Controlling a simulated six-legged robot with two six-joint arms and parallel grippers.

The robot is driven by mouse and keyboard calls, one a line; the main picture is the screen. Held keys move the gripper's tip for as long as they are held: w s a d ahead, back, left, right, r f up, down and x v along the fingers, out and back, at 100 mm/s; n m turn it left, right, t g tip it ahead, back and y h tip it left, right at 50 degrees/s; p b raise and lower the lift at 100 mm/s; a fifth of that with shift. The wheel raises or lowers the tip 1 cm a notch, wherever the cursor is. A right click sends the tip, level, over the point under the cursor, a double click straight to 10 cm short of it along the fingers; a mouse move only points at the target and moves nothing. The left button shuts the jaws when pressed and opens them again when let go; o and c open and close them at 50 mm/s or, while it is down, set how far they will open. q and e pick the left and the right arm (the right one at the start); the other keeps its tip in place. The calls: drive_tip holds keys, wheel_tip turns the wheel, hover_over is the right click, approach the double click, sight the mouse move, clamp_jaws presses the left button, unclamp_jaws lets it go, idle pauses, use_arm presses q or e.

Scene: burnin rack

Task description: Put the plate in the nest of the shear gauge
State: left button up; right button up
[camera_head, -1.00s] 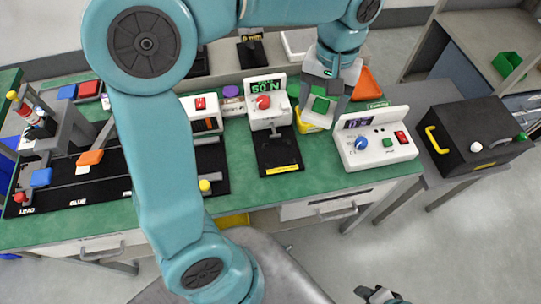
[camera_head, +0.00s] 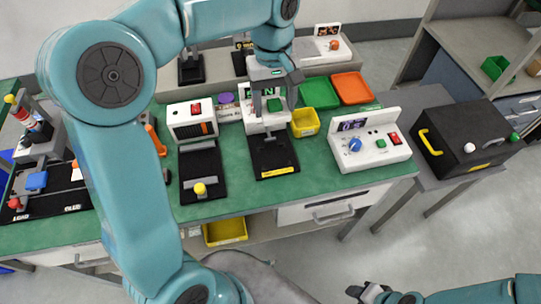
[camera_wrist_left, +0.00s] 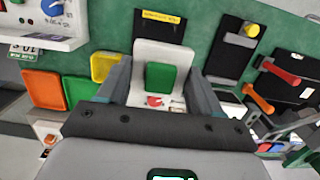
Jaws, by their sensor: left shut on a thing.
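My left gripper (camera_head: 274,98) is shut on a small green plate (camera_head: 274,105), held in front of the upper part of the shear gauge. The gauge is white with a green "N" display (camera_head: 257,90) partly hidden by the gripper, and it has a black base (camera_head: 276,160) with a yellow label. In the left wrist view the green plate (camera_wrist_left: 160,78) sits between the two fingers, over the white gauge body (camera_wrist_left: 142,54). The gauge's black base (camera_wrist_left: 158,27) lies beyond it. The nest is not clearly made out. My right gripper (camera_head: 385,295) is at the bottom edge, its jaws unclear.
Yellow bin (camera_head: 304,123), green tray (camera_head: 318,93) and orange tray (camera_head: 352,88) stand right of the gauge. A white control box (camera_head: 370,145) is further right. A white device with a red switch (camera_head: 192,122) and a black plate fixture stand close on the left.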

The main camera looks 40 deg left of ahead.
sight(274, 159)
use_arm(q)
wheel_tip(274, 159, down, 18)
drive_tip(key=shift+w+f+b, duration=0.15)
drive_tip(key=shift+b, duration=0.25)
drive_tip(key=shift+f, duration=0.1)
drive_tip(key=o, duration=1)
drive_tip(key=shift+o, duration=0.2)
